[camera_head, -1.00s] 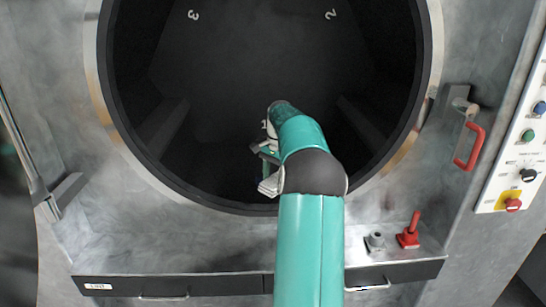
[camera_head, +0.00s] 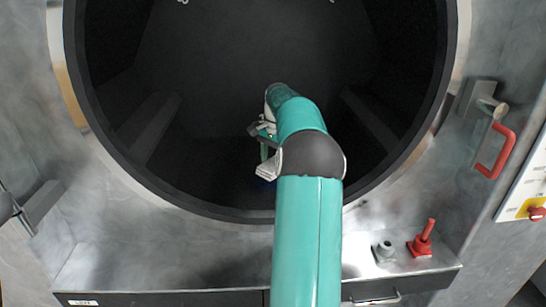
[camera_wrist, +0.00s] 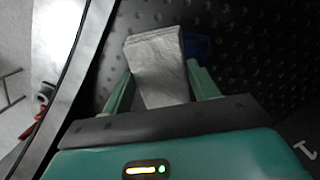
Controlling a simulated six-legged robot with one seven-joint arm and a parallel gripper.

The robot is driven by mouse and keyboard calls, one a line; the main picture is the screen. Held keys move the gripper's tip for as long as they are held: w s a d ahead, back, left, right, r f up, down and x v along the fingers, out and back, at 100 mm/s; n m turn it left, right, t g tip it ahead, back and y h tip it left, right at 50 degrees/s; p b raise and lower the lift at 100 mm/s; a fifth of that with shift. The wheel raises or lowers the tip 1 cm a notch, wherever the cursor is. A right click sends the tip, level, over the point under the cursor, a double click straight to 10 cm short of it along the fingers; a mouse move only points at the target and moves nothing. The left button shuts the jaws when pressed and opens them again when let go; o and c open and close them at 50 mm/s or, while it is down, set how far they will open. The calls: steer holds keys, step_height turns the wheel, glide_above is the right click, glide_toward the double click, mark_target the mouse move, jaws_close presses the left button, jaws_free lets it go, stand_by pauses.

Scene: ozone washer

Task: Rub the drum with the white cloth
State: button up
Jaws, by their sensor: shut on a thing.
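The drum (camera_head: 225,60) is the dark, round cavity of the washer, and it fills the upper middle of the head view. My teal arm reaches in through its opening. In the wrist view the drum's dark, dimpled wall (camera_wrist: 245,50) lies beyond my gripper (camera_wrist: 160,85). My gripper is shut on the white cloth (camera_wrist: 158,58), which shows folded between the two green fingers. I cannot tell whether the cloth touches the drum wall.
The opening's metal rim (camera_head: 95,150) surrounds my arm. A red handle (camera_head: 496,150) stands out at the right, and a red lever (camera_head: 425,240) sits on the ledge below. A blue thing (camera_wrist: 199,46) lies beside the cloth in the wrist view.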

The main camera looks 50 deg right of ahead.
steer(key=shift+w+d+f, duration=0.25)
steer(key=shift+d+f, duration=0.05)
steer(key=shift+d, duration=0.1)
steer(key=shift+s+a+f, duration=0.1)
steer(key=shift+s+a, duration=0.1)
steer(key=shift+a, duration=0.05)
steer(key=shift+f, duration=2.7)
steer(key=shift+f, duration=1.05)
steer(key=shift+w+d, duration=0.1)
steer(key=shift+w+d+r, duration=0.1)
steer(key=shift+w+d, duration=1.2)
steer(key=shift+d, duration=0.25)
steer(key=shift+w+d, duration=1.3)
steer(key=shift+d, duration=0.1)
steer(key=shift+w+a, duration=0.65)
steer(key=shift+w, duration=0.1)
steer(key=shift+s+a+f, duration=0.15)
steer(key=shift+s+a, duration=0.6)
steer(key=shift+a, duration=0.05)
steer(key=shift+s+a+f, duration=0.1)
steer(key=shift+s+a, duration=0.6)
steer(key=shift+a, duration=0.1)
